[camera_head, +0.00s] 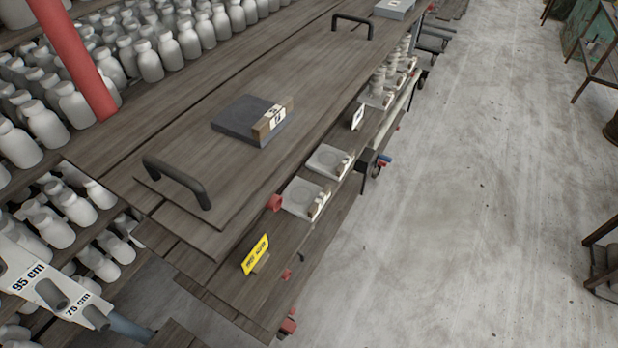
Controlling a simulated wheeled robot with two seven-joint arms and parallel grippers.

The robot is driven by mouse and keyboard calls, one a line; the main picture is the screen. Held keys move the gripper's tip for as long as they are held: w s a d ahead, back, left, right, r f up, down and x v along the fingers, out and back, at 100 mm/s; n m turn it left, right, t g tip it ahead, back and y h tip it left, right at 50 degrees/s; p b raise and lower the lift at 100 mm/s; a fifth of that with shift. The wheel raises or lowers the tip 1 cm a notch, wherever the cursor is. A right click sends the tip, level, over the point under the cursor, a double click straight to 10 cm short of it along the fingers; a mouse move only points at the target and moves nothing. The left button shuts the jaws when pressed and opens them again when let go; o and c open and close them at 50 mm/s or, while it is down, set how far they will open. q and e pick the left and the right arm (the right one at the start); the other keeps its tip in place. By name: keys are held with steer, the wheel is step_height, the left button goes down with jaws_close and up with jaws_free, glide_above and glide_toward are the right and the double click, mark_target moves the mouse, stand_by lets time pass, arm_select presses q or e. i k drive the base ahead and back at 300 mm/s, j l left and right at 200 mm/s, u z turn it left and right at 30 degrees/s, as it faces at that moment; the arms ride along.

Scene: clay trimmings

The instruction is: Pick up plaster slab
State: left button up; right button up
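A dark grey square slab (238,118) lies flat on a wooden board with two black handles. A brown block with a white label (271,118) sits along its right edge. On the lower shelf at the right side are two pale square slabs, a nearer one (301,197) and a farther one (327,160), each with a round mark and a small labelled block. I cannot tell from looks alone which slab is the plaster one. A light grey slab (394,8) lies at the top edge, partly cut off. Neither of my grippers is in view.
The handled board has a near handle (178,182) and a far handle (352,24). Many pale bottles (150,62) fill the left, behind a red post (72,55). A yellow sign (255,255) stands on the lower shelf. Open concrete floor (480,200) lies right.

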mark_target(305, 199)
steer(key=l+u, duration=0.3)
steer(key=u, duration=0.15)
steer(key=l+u, duration=0.35)
steer(key=u, duration=0.15)
steer(key=l+u, duration=0.45)
steer(key=k+l+u, duration=0.1)
steer(key=u, duration=0.35)
steer(key=l, duration=0.1)
